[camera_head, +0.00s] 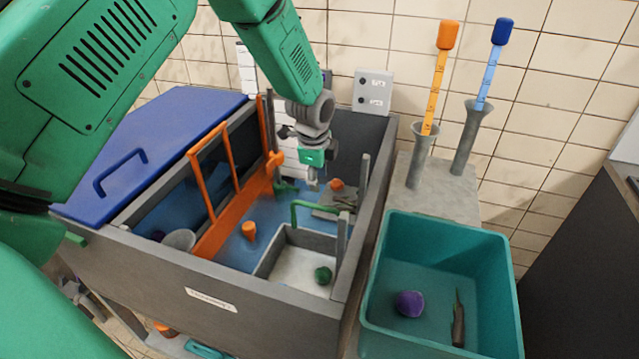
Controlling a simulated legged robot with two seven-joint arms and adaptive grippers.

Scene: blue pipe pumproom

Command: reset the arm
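My green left arm comes in from the upper left and reaches over the grey tank (270,300). My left gripper (312,180) points down inside the tank, near its back wall. It is small and dark in the picture, so I cannot tell whether its fingers are open or shut. I see nothing clearly held in it. My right gripper is not in view.
An orange gate (225,210) stands in the tank. A green ball (323,275) lies in its front compartment. A teal bin (440,245) at right holds a purple ball (409,303). Orange (437,85) and blue (490,70) gauges stand in holders behind it.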

